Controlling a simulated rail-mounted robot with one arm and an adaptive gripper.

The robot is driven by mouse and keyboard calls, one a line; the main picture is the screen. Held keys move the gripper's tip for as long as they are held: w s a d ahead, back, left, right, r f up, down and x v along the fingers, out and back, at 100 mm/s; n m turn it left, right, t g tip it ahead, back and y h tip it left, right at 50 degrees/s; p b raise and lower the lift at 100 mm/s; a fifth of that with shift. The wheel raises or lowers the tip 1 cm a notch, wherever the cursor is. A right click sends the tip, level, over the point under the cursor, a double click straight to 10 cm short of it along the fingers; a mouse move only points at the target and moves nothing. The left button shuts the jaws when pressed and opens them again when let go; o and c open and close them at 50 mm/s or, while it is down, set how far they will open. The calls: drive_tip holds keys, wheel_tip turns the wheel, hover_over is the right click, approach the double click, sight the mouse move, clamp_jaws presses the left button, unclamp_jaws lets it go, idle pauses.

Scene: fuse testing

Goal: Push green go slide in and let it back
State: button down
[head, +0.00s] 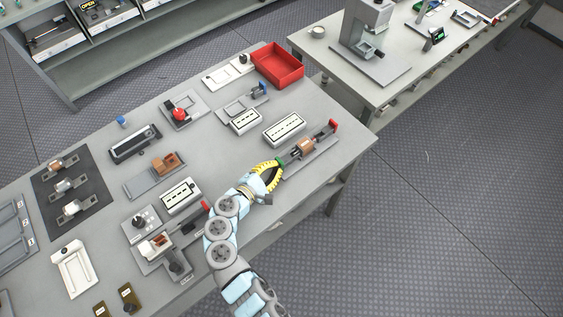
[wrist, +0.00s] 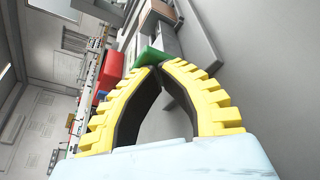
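The green go slide (head: 281,161) is the near-left end of a long grey fixture (head: 318,150) at the table's front right edge. The fixture carries a copper-brown block (head: 306,146) and has a red end piece (head: 333,125). My gripper (head: 277,165) has yellow ribbed fingers and is at the green end, in line with the fixture. In the wrist view the green piece (wrist: 150,56) lies just beyond my fingertips (wrist: 160,66), which meet in a point. The tips look against or very close to the green face; contact is not certain.
A similar fixture with a red end (head: 205,207) stands left of my arm. White slotted blocks (head: 284,129) lie behind the slide. A red bin (head: 278,66) stands at the back right. The floor (head: 450,200) beyond the table's right edge is clear.

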drive_tip(key=shift+w+d, duration=0.25)
drive_tip(key=shift+d, duration=0.05)
drive_tip(key=shift+s+a, duration=0.1)
drive_tip(key=shift+a, duration=0.05)
drive_tip(key=shift+s+a, duration=1.05)
drive_tip(key=shift+a, duration=0.2)
drive_tip(key=shift+s+a+r+p, duration=0.35)
drive_tip(key=shift+s+a, duration=0.15)
drive_tip(key=shift+a, duration=0.15)
drive_tip(key=shift+s+a+r+p, duration=0.3)
drive_tip(key=shift+s+a, duration=0.25)
drive_tip(key=shift+a, duration=0.05)
drive_tip(key=shift+s+a+r+p, duration=0.35)
drive_tip(key=shift+s+a, duration=0.15)
drive_tip(key=shift+a, duration=0.15)
